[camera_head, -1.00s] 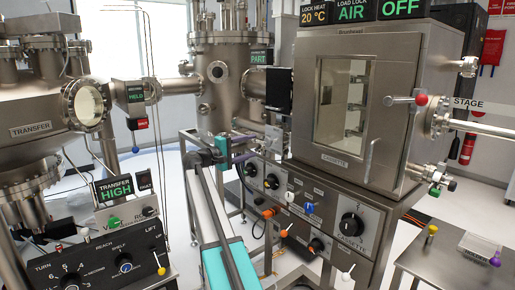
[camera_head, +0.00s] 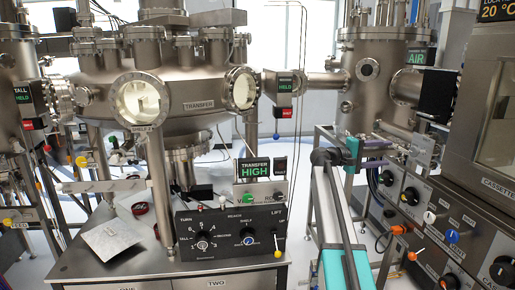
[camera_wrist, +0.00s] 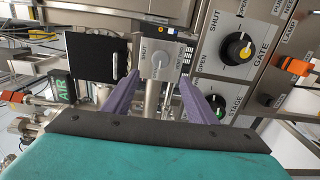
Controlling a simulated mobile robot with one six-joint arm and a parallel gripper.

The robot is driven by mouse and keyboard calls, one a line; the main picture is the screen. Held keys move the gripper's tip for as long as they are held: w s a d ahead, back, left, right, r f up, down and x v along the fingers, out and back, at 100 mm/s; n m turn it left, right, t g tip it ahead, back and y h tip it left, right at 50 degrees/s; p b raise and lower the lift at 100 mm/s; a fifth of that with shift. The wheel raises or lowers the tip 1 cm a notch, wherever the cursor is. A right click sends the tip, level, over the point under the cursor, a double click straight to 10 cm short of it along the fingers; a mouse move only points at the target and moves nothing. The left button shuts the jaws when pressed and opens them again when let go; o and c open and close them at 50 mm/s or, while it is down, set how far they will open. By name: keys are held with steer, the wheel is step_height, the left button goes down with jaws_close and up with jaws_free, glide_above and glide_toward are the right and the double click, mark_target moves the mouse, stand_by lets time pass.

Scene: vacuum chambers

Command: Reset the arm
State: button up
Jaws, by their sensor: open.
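My arm shows in the head view as a teal and grey link, reaching away from me toward the load-lock side. A grey plate marked SHUT (camera_wrist: 160,58) shows beyond the fingertips; I cannot tell the exact gap.
The gate knob (camera_wrist: 238,48) and stage knob (camera_wrist: 215,103) panel is right of my fingers in the wrist view. A black box (camera_wrist: 95,57) is to their left. The transfer chamber (camera_head: 195,90) and its control box (camera_head: 228,235) stand left of my arm.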

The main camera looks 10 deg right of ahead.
steer(key=w+a+f+n+t+y, duration=0.15)
steer(key=a+f, duration=0.35)
steer(key=f, duration=0.8)
steer(key=w+a+f+n, duration=0.1)
steer(key=a+f+n, duration=0.25)
steer(key=f, duration=0.85)
steer(key=s+a+f+y, duration=0.2)
steer(key=s+a+f, duration=0.2)
steer(key=f, duration=0.5)
steer(key=s+a+f+n+y, duration=0.1)
steer(key=s+a+f, duration=0.25)
steer(key=f, duration=0.55)
steer(key=s+a+f+y, duration=0.2)
steer(key=s+a+f, duration=0.15)
steer(key=f, duration=0.65)
steer(key=s+a+f+g+y, duration=0.2)
steer(key=s+a+f, duration=0.5)
steer(key=s+f, duration=0.35)
steer(key=s+a+f+g+y, duration=0.25)
steer(key=s+a+f, duration=0.55)
steer(key=s, duration=0.4)
steer(key=s+a+f+m+y, duration=0.2)
steer(key=s+a+y, duration=0.1)
steer(key=s+a, duration=0.4)
steer(key=s+a+f+m+g+y, duration=0.1)
steer(key=s+a+m+y, duration=0.2)
steer(key=s+a, duration=0.4)
steer(key=shift+s+f+y, duration=0.35)
steer(key=shift+s+y, duration=0.15)
steer(key=shift+s, duration=0.4)
